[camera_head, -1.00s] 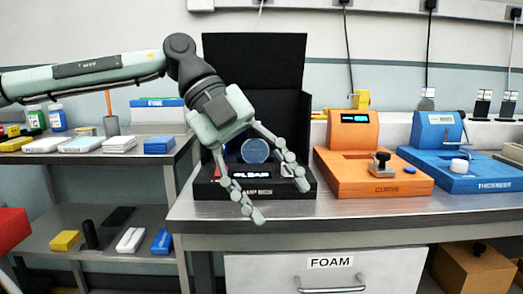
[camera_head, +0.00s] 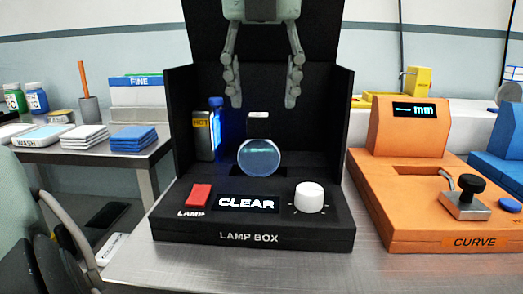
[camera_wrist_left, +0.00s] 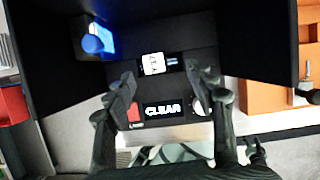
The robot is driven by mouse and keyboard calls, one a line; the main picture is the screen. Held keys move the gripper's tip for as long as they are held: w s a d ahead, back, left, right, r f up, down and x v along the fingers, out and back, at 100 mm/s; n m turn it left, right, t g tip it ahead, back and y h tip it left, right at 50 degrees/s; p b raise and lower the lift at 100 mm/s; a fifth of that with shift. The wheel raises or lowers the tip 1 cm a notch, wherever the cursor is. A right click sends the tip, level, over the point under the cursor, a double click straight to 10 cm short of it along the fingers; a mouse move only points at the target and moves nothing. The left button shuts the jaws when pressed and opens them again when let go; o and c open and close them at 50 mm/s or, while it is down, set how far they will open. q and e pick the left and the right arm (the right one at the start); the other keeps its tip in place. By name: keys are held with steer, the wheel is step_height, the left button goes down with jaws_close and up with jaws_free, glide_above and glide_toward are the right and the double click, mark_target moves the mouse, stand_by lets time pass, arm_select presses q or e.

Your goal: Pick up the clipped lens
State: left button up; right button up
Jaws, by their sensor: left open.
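The clipped lens (camera_head: 259,158) is a round, clear bluish disc standing upright inside the black lamp box (camera_head: 250,238). Its clip (camera_head: 258,120), with a pale top, is at the lens's upper edge. My left gripper (camera_head: 264,100) points down from above, open and empty, its fingers to either side of the clip in the picture and tips a little above it. In the left wrist view the clip's white top (camera_wrist_left: 153,63) shows between and beyond the open fingers (camera_wrist_left: 165,82); the disc cannot be made out there.
The lamp box has black back and side walls, a glowing blue lamp marked HOT (camera_head: 207,135) left of the lens, a red switch (camera_head: 198,196) and a white knob (camera_head: 309,197). An orange CURVE device (camera_head: 420,215) stands right. A side shelf with pads (camera_head: 134,140) is left.

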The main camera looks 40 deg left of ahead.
mark_target(258, 114)
arm_select(q)
steer(key=x, duration=0.7)
steer(key=shift+a+f, duration=0.25)
steer(key=shift+a, duration=0.2)
steer(key=shift+c, duration=0.6)
jaws_close()
